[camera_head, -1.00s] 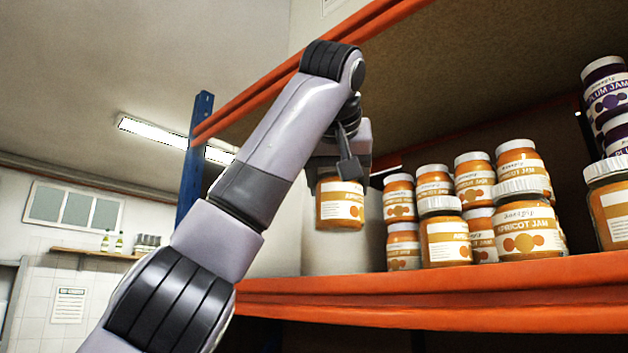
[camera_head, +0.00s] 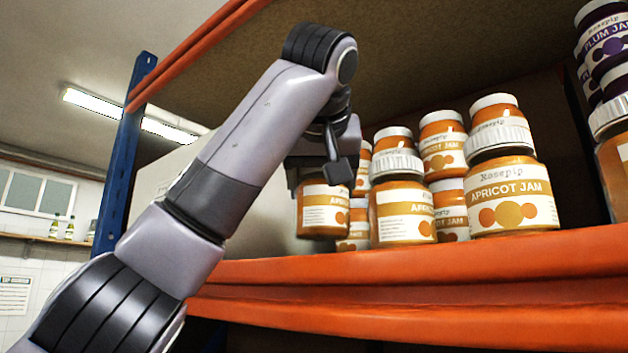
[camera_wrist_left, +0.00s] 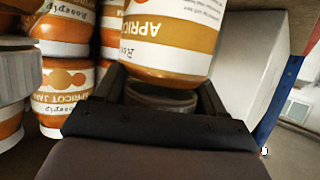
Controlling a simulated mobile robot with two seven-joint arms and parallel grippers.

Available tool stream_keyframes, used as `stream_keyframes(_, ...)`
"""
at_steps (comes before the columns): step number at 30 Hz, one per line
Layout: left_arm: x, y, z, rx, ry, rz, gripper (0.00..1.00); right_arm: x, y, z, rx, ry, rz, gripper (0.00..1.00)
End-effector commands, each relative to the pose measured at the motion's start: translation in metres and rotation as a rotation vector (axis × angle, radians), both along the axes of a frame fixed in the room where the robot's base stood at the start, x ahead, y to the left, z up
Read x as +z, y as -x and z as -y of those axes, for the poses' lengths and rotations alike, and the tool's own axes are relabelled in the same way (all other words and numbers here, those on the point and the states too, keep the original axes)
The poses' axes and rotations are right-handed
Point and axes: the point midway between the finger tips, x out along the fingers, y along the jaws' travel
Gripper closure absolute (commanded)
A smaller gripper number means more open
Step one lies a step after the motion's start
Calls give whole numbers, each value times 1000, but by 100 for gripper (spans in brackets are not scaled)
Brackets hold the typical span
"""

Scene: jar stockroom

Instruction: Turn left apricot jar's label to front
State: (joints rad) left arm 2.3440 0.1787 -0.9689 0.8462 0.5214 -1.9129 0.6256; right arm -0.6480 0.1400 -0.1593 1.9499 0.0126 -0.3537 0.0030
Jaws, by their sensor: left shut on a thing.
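My left gripper (camera_head: 325,178) points down and is shut on the lid of an apricot jar (camera_head: 323,212), left of the other jars. Its printed text block faces the head camera, with the name's start at the right edge. In the left wrist view the held jar (camera_wrist_left: 172,38) appears upside down, its grey lid (camera_wrist_left: 160,98) between the fingers; "APRIC" shows on its left side. I cannot tell whether its base touches the shelf. Beside it, another apricot jar (camera_head: 402,212) also has its label turned partly right. My right gripper is not in view.
A front jar (camera_head: 510,195) shows its full APRICOT JAM label. Several apricot jars (camera_head: 443,150) stand stacked behind. Plum jars (camera_head: 600,50) are at the far right. The orange shelf edge (camera_head: 420,275) runs below, with a blue post (camera_head: 122,160) and pale panel (camera_head: 160,190) at left.

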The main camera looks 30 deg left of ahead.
Motion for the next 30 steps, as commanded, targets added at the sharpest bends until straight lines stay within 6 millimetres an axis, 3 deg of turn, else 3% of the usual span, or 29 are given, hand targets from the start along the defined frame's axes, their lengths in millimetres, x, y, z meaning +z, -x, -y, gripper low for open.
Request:
stream_keyframes(11, -23, 0, -1, 0, -1, 4, 89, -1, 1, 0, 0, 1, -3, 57)
stream_keyframes(30, -23, -2, 11, -754, 7, 4, 89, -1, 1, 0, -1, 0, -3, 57)
